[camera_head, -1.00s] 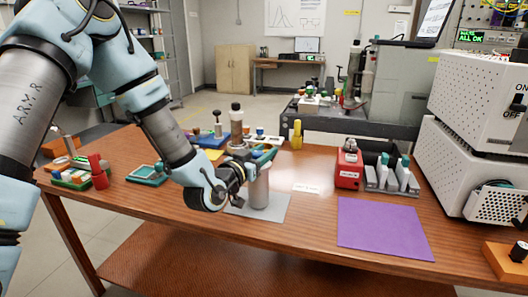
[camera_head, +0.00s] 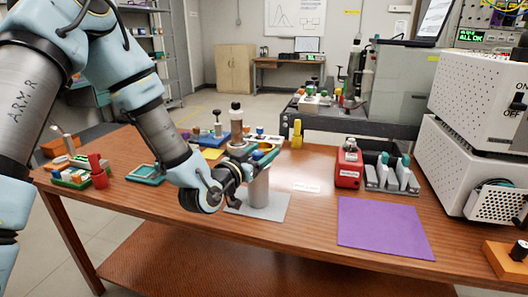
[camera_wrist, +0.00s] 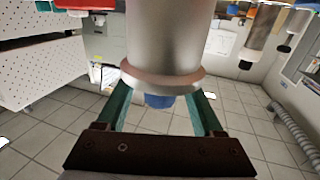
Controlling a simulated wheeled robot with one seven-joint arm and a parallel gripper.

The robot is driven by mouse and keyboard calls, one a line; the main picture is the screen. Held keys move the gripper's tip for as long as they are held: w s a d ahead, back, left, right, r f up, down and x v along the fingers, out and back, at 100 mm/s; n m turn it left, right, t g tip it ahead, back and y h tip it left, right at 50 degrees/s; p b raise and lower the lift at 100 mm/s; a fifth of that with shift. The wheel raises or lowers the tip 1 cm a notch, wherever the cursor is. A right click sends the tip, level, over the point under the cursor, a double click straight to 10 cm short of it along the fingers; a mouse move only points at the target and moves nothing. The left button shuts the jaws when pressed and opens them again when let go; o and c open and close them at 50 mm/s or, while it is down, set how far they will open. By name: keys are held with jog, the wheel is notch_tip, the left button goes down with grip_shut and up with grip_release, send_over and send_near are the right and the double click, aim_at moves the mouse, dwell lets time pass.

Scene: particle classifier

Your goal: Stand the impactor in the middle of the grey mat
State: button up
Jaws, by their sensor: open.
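The impactor (camera_head: 260,188), a plain grey metal cylinder, stands upright on the grey mat (camera_head: 274,211) in the head view, near the mat's middle. My gripper (camera_head: 245,176) is open, just left of the cylinder's upper part, and hides part of it. In the wrist view the impactor (camera_wrist: 168,35) fills the upper middle, with a wider rim at its lower end in the picture. The teal fingers of my gripper (camera_wrist: 160,108) lie on either side of that rim, apart from each other. Whether either finger touches the cylinder is hard to tell.
A purple mat (camera_head: 385,227) lies bare to the right. Behind it stand a red box (camera_head: 349,168) and a dark rack (camera_head: 388,165). A capped metal cylinder (camera_head: 236,130) and a yellow bottle (camera_head: 297,134) stand behind the grey mat. White machines (camera_head: 470,160) border the right.

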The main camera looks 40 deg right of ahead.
jog(key=b+v, duration=0.2)
jog(key=v, duration=0.6)
jog(key=shift+s+a+f, duration=0.1)
jog(key=shift+a+f, duration=0.05)
jog(key=shift+a, duration=0.2)
jog(key=shift+a+r+p, duration=0.1)
jog(key=shift+r+p, duration=0.3)
jog(key=shift+p, duration=0.6)
jog(key=shift+s+a+f+p, duration=0.15)
jog(key=shift+a+p, duration=0.35)
jog(key=shift+p, duration=0.6)
jog(key=shift+s+a+f+p, duration=0.15)
jog(key=shift+a+p, duration=0.3)
jog(key=shift+p, duration=0.6)
